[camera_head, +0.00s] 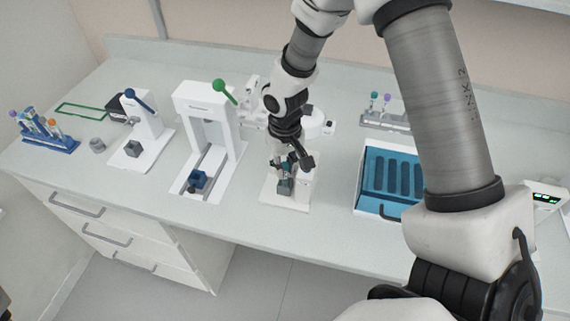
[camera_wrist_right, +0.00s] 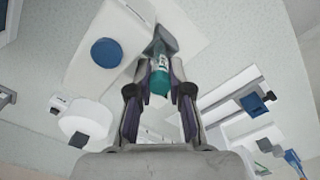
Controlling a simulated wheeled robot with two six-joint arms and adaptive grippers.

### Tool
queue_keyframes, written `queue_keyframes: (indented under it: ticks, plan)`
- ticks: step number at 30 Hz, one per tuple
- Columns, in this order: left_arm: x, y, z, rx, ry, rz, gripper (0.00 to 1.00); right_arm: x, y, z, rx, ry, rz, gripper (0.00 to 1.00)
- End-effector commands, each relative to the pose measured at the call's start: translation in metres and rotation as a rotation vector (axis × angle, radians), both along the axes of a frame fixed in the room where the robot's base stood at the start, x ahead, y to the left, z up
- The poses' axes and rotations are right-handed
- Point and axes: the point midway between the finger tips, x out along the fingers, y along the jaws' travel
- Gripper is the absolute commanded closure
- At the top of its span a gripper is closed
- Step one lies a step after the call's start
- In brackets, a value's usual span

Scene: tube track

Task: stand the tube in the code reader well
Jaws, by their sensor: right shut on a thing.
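My right gripper (camera_head: 287,160) is over the white code reader base (camera_head: 272,199), at the middle of the bench. In the right wrist view the gripper (camera_wrist_right: 160,73) is shut on a tube with a teal cap (camera_wrist_right: 158,83) and a white label. The tube's lower end points at the grey code reader well (camera_wrist_right: 162,42), which also shows in the head view (camera_head: 285,187). The lower end overlaps the well, and I cannot tell whether it is inside or just above it. My left gripper is not in view.
Left of the reader stand a white press with a green-knobbed lever (camera_head: 219,86), a blue-knobbed device (camera_head: 131,94) and a blue tube rack (camera_head: 62,146). A blue tray (camera_head: 371,207) lies to the right. A grey rack (camera_head: 372,119) with tubes stands behind it.

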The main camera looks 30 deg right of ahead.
Motion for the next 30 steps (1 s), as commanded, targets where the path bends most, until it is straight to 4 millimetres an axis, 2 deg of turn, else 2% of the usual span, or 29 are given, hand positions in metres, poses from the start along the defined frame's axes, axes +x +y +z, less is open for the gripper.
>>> queue_keyframes:
  ticks: [8,9,10,11,30]
  plan:
    - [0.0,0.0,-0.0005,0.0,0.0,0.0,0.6,0.0002,0.0,-0.001,0.0,0.0,0.0,0.99]
    - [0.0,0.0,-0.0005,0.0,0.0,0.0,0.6,0.0002,0.0,-0.001,0.0,0.0,0.0,0.67]
    - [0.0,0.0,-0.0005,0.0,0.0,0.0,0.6,0.0002,0.0,-0.001,0.0,0.0,0.0,0.56]
    - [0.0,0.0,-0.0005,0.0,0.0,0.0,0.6,0.0002,0.0,-0.001,0.0,0.0,0.0,0.52]
    - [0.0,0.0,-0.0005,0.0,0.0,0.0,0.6,-0.0002,0.0,-0.0011,0.0,0.001,0.0,0.52]
